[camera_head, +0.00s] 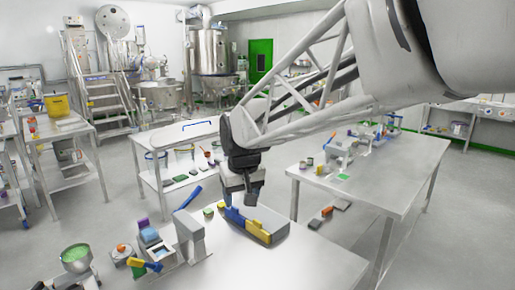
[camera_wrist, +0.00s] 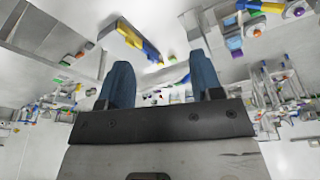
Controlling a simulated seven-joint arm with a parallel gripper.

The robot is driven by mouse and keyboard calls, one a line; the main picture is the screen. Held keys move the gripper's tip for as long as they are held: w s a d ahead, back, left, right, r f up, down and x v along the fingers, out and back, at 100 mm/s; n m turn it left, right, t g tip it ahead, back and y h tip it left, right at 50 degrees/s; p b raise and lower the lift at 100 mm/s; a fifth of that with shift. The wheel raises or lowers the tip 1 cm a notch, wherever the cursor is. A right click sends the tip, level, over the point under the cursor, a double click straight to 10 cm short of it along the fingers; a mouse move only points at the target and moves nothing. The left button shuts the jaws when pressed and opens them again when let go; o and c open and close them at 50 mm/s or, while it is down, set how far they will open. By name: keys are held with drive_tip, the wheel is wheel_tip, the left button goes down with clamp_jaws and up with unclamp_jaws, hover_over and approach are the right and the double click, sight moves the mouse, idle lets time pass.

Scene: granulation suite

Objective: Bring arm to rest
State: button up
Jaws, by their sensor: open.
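My gripper (camera_head: 250,205) hangs above the near table, in front of a grey box-shaped piece (camera_head: 266,220) with blue and yellow parts. In the wrist view its two blue-grey fingers (camera_wrist: 163,80) stand wide apart with nothing between them. The blue and yellow parts (camera_wrist: 140,42) show beyond the fingers at the upper left of the wrist view. In the head view the fingertips overlap the grey piece, and I cannot tell whether they touch it. My arm reaches in from the upper right.
The near table (camera_head: 300,262) also holds a grey stand with a blue handle (camera_head: 187,198), a blue and purple stack (camera_head: 148,235) and a bowl of green material (camera_head: 76,255). A right table (camera_head: 385,180) holds small equipment. The near table's right part is bare.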

drive_tip(key=s+d+r+m+t, duration=0.1)
drive_tip(key=s+d+r, duration=0.1)
drive_tip(key=s+d, duration=0.45)
drive_tip(key=s+d+r+m+t, duration=0.1)
drive_tip(key=s+d+r, duration=0.2)
drive_tip(key=s+d, duration=0.3)
drive_tip(key=s+d+f+m+t+h, duration=0.1)
drive_tip(key=s+d, duration=0.4)
drive_tip(key=s, duration=0.3)
drive_tip(key=s+d+f+m, duration=0.1)
drive_tip(key=s+d+m, duration=0.1)
drive_tip(key=s+d, duration=0.4)
wheel_tip(320, 180, down, 9)
drive_tip(key=g, duration=0.3)
drive_tip(key=shift+w+a, duration=0.2)
drive_tip(key=shift+a, duration=0.25)
